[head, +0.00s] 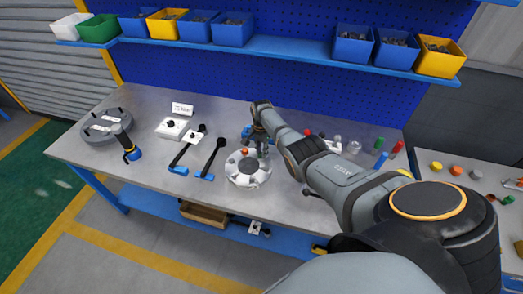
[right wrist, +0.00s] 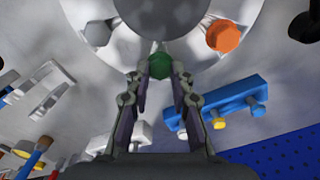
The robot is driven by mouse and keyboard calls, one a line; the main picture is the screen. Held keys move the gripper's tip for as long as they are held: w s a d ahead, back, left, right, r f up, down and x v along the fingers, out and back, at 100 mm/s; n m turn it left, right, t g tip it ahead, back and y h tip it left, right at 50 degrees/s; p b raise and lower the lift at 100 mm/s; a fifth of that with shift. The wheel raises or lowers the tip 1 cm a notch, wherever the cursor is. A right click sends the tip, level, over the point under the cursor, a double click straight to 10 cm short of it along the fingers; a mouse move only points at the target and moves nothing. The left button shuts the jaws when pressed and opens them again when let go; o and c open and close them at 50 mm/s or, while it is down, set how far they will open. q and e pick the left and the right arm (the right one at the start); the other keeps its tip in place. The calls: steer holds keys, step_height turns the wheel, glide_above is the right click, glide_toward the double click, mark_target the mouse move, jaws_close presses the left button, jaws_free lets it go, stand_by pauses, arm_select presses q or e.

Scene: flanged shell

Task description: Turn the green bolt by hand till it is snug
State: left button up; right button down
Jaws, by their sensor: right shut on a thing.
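The green bolt (right wrist: 159,66) shows in the right wrist view between the fingertips of my right gripper (right wrist: 160,75), which is shut on it. The bolt is at the edge of the round flanged shell (right wrist: 130,42). In the head view the pale shell (head: 247,178) stands on the bench, and my right gripper (head: 258,150) reaches down to its far side. An orange bolt (right wrist: 223,36) and a grey bolt (right wrist: 97,33) sit on the flange either side of the green one. The green bolt's shank is hidden. My left gripper is not in view.
Two black-handled tools with blue ends (head: 210,158) lie left of the shell. A round grey fixture (head: 108,128) stands further left. A blue block (right wrist: 215,103) with bolts lies close to my right gripper. Bins (head: 234,30) line the shelf above.

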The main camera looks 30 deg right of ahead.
steer(key=shift+w+d+r, duration=0.1)
steer(key=shift+w+r, duration=0.15)
steer(key=shift+r, duration=0.1)
steer(key=c, duration=1.3)
jaws_free()
steer(key=shift+o, duration=0.7)
steer(key=shift+s+f, duration=0.15)
steer(key=shift+s, duration=0.05)
step_height(320, 180, up, 12)
